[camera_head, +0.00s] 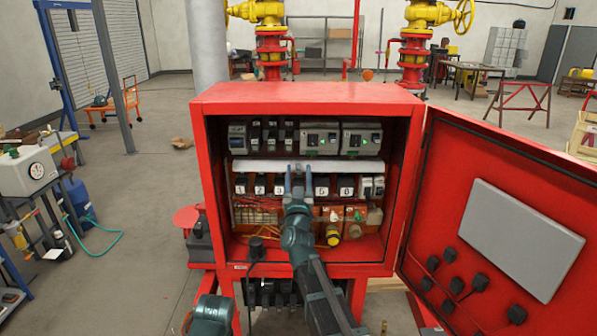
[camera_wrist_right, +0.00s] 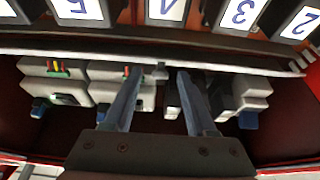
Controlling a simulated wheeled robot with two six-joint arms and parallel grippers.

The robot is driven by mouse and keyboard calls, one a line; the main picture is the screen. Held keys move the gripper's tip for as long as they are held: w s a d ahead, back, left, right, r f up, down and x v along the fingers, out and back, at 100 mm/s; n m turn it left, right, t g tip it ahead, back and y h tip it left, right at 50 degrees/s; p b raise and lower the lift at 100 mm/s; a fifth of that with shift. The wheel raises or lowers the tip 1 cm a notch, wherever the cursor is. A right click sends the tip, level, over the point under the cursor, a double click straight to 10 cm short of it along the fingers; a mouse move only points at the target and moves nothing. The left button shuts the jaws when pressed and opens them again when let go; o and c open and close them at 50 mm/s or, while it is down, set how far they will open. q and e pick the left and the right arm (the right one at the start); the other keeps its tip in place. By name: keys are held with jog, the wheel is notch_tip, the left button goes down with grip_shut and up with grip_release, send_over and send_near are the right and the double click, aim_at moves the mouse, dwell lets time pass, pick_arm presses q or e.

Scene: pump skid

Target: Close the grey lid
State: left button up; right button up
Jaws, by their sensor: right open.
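A long pale grey strip (camera_head: 270,167) runs across the middle of the red cabinet (camera_head: 300,92), between the upper and lower device rows. It also crosses the right wrist view (camera_wrist_right: 80,52). I cannot tell whether this strip is the grey lid. My right gripper (camera_head: 298,178) reaches into the cabinet, in front of the lower row at the strip's height. Its two fingers are apart and empty in the wrist view (camera_wrist_right: 160,78), with tips close to the strip; contact cannot be told.
Grey-bodied switch units (camera_head: 320,138) stand above the strip. Numbered black units (camera_head: 347,186) sit below it, partly hidden by my arm. The red cabinet door (camera_head: 450,185) stands open at right, with a flat grey panel (camera_head: 520,238) on it.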

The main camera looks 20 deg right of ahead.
jog(key=shift+c, duration=0.2)
grip_shut()
jog(key=shift+f, duration=0.1)
